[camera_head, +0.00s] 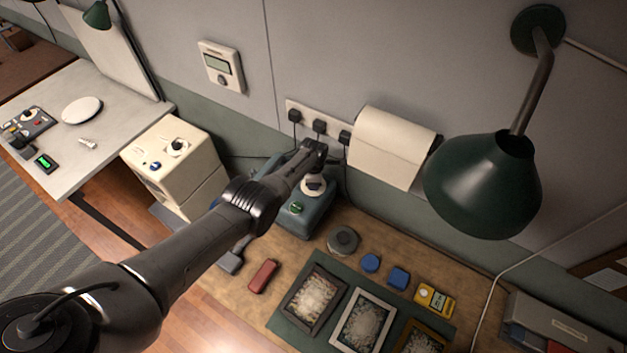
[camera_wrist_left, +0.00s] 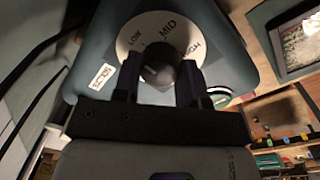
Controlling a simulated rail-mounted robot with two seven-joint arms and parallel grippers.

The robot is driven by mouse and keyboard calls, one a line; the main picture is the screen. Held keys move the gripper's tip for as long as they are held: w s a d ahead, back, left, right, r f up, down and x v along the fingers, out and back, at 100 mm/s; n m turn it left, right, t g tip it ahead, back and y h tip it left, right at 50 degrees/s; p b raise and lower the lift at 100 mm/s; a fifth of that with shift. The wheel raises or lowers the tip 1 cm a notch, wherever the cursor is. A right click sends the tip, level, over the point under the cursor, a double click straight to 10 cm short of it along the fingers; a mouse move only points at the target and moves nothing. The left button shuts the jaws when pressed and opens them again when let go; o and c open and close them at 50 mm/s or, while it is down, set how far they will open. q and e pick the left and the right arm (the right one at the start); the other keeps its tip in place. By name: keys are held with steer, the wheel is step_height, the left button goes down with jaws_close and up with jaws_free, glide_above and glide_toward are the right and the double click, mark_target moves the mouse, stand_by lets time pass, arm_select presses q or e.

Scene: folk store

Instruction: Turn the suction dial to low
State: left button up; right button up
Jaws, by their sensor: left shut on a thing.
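The teal suction unit (camera_head: 317,217) stands on the wooden bench below the wall sockets, and its casing fills the upper wrist view (camera_wrist_left: 228,58). Its white dial plate (camera_wrist_left: 166,24) reads LOW at left, MID at top and HIGH at right; the plate partly shows in the head view (camera_head: 314,190). My left gripper (camera_head: 314,170) reaches down to the dial from above. In the wrist view its two dark fingers (camera_wrist_left: 158,82) are shut on the round black dial knob (camera_wrist_left: 160,60), one on each side. The knob's pointer is hidden, so its setting cannot be told. My right gripper is not in view.
A green button (camera_head: 297,208) sits on the unit's front. Cables run to the wall sockets (camera_head: 319,126) behind. A paper roll (camera_head: 393,146) and a green lamp (camera_head: 484,186) are to the right. A red block (camera_head: 263,276) and picture frames (camera_head: 362,320) lie in front.

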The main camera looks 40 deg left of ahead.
arm_select(q)
steer(key=shift+r+n, duration=0.1)
steer(key=shift+n, duration=0.2)
stand_by(0.4)
steer(key=o, duration=0.7)
steer(key=shift+c, duration=0.2)
steer(key=shift+o, duration=1.3)
